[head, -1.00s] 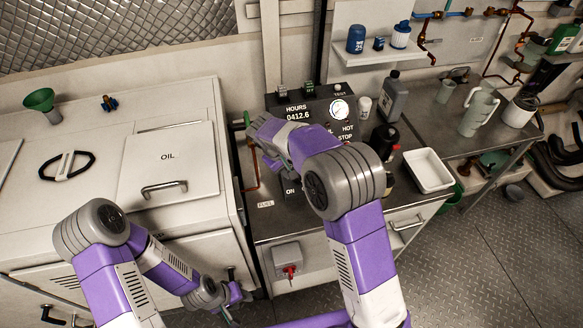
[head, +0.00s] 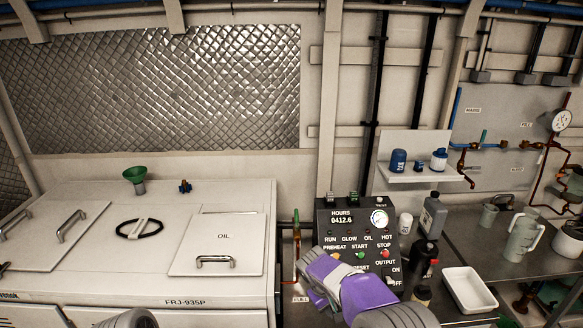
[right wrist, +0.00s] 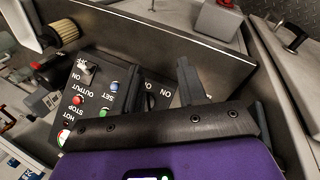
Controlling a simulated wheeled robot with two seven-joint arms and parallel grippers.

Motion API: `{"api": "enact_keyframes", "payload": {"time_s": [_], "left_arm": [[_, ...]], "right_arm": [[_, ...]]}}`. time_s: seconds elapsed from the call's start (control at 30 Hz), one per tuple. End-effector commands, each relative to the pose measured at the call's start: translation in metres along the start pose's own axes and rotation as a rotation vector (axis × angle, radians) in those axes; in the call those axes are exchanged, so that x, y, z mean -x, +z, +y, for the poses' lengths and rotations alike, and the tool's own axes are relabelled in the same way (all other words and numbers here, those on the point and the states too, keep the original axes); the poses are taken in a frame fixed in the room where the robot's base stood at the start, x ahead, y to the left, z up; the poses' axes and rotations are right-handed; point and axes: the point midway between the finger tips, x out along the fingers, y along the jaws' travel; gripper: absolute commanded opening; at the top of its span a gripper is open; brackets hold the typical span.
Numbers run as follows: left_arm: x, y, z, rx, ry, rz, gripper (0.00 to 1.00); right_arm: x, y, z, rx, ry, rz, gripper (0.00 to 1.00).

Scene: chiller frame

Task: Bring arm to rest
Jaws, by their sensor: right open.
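My right gripper (right wrist: 163,85) shows in the right wrist view with its two dark fingers apart and nothing between them. They are in front of the black control panel (right wrist: 95,95), near its lower switches. In the head view my purple and grey right hand (head: 318,282) reaches up and left to the lower left of that panel (head: 350,238), covering part of its lower edge; its fingertips are hard to make out there. Of my left arm only a grey joint shows at the bottom edge of the head view. My left gripper is out of view.
The panel stands at the back of a metal bench with dark bottles (head: 423,258) and a white tray (head: 469,291) to its right. A shelf (head: 410,176) hangs above.

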Motion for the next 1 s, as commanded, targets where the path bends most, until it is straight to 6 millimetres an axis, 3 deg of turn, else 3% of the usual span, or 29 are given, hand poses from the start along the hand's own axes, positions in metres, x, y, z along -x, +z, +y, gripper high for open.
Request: {"api": "enact_keyframes", "payload": {"time_s": [0.03,0.37,0.47,0.63,0.8,1.0], "left_arm": [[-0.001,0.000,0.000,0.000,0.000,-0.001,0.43],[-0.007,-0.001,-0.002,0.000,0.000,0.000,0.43],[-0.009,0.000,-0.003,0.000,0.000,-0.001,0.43],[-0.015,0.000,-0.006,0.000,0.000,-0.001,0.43],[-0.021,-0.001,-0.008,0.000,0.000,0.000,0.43],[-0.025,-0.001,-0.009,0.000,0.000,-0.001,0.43]], "right_arm": [[-0.016,0.006,-0.006,0.000,-0.029,-0.009,0.41],[-0.105,0.046,-0.064,-0.040,-0.256,-0.014,0.41],[-0.136,0.069,-0.091,-0.083,-0.351,-0.018,0.41],[-0.188,0.131,-0.153,-0.245,-0.550,-0.029,0.41],[-0.209,0.194,-0.204,-0.474,-0.683,-0.034,0.41],[-0.208,0.236,-0.228,-0.643,-0.718,-0.042,0.41]]}}
